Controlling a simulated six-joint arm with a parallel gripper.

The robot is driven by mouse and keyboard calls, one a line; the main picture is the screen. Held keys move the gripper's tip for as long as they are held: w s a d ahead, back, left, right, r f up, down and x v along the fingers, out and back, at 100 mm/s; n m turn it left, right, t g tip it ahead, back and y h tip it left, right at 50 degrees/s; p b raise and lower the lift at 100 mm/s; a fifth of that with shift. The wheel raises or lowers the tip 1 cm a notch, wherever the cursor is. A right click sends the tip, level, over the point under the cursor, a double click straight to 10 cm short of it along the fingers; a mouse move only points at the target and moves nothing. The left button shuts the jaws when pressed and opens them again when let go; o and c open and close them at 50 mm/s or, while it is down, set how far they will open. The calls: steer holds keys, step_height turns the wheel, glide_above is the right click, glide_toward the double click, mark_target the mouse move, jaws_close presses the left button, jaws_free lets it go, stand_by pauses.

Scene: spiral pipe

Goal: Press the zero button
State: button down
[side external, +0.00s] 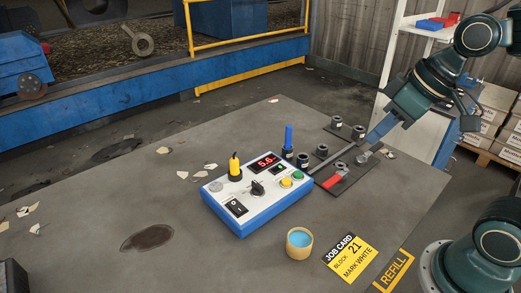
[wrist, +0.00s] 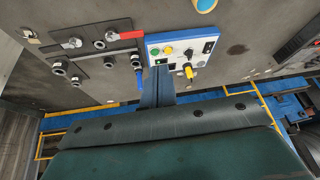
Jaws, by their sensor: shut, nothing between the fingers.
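The control box (side external: 258,193), with a white top and blue sides, stands on the grey table. It carries a red display (side external: 265,162) reading about 5.6, a black knob (side external: 257,187), a green button (side external: 298,175) and a yellow button (side external: 285,183). The green button (wrist: 168,50) and yellow button (wrist: 155,52) also show in the wrist view. I cannot read which one is zero. My gripper (side external: 371,139) is shut and empty, above the dark fitting plate, right of the box and apart from it. In the wrist view my gripper's fingers (wrist: 157,72) cover part of the box.
The dark plate (side external: 340,155) holds several round fittings and a red-handled valve (side external: 334,180). A blue upright piece (side external: 288,137) stands behind the box, and a yellow one (side external: 234,166) on it. A cup of blue liquid (side external: 299,243) stands in front.

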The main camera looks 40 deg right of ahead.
steer(key=w+a+f+n+y, duration=0.2)
steer(key=w+a+f+y, duration=0.1)
steer(key=w, duration=0.5)
steer(key=g+y, duration=0.1)
steer(key=y, duration=0.3)
glide_above(291, 183)
steer(key=shift+w+d+f, duration=0.15)
steer(key=shift+f, duration=0.95)
steer(key=shift+w+d+f, duration=0.1)
steer(key=shift+d+f, duration=0.05)
steer(key=shift+f, duration=0.9)
steer(key=shift+f, duration=0.15)
steer(key=shift+f, duration=4.25)
steer(key=shift+f, duration=0.8)
steer(key=shift+r, duration=0.85)
